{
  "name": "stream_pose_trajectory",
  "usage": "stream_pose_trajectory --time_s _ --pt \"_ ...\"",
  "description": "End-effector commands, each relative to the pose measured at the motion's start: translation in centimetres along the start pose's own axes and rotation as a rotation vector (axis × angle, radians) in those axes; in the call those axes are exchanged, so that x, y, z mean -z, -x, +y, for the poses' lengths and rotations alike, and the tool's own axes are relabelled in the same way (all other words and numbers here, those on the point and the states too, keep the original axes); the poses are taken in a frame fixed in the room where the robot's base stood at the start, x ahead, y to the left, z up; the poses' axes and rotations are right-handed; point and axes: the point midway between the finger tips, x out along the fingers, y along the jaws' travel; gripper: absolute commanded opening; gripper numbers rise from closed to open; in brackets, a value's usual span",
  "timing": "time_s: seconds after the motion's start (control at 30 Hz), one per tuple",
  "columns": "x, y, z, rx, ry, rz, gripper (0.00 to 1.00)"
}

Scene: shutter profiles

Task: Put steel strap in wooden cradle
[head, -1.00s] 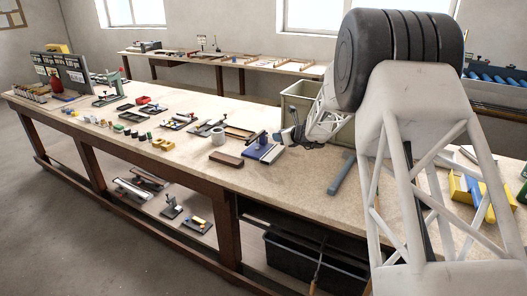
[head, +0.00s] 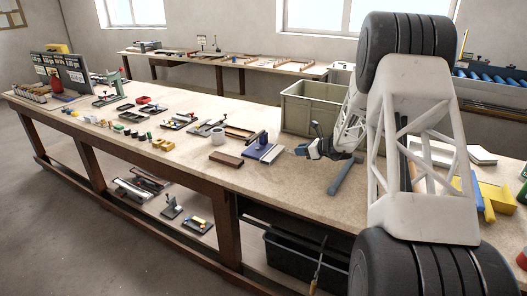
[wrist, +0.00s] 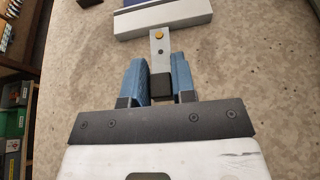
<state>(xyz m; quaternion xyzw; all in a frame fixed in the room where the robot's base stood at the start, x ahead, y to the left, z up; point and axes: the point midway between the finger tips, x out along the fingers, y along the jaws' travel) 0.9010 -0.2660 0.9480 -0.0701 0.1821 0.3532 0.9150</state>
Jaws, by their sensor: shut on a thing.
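My gripper (wrist: 157,65) has two blue fingers shut on the steel strap (wrist: 159,50), a flat grey strip with a brass-coloured round button. The strap reaches forward from between the fingers, and a dark block sits at its near end. In the head view my gripper (head: 300,150) hangs low over the bench, right of the blue-and-grey fixture (head: 264,153); the strap is too small to make out there. I cannot tell for sure which thing is the wooden cradle; a notched yellow-tan block (head: 163,145) stands near the bench's front edge, further left.
The fixture's grey bar (wrist: 165,23) lies just ahead of the strap. A brown block (head: 226,159) lies left of the fixture. A green-grey bin (head: 308,108) stands behind my gripper, and a blue-grey bar (head: 346,175) lies to its right. The bench front here is clear.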

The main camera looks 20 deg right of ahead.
Motion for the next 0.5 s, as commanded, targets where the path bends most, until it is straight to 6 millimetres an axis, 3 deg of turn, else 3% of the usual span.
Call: stream_pose_trajectory --time_s 0.2,0.5 --pt "1.7 1.0 -0.6 -0.031 0.012 0.000 0.00" --pt "2.3 1.4 -0.7 -0.046 0.019 0.000 0.00"
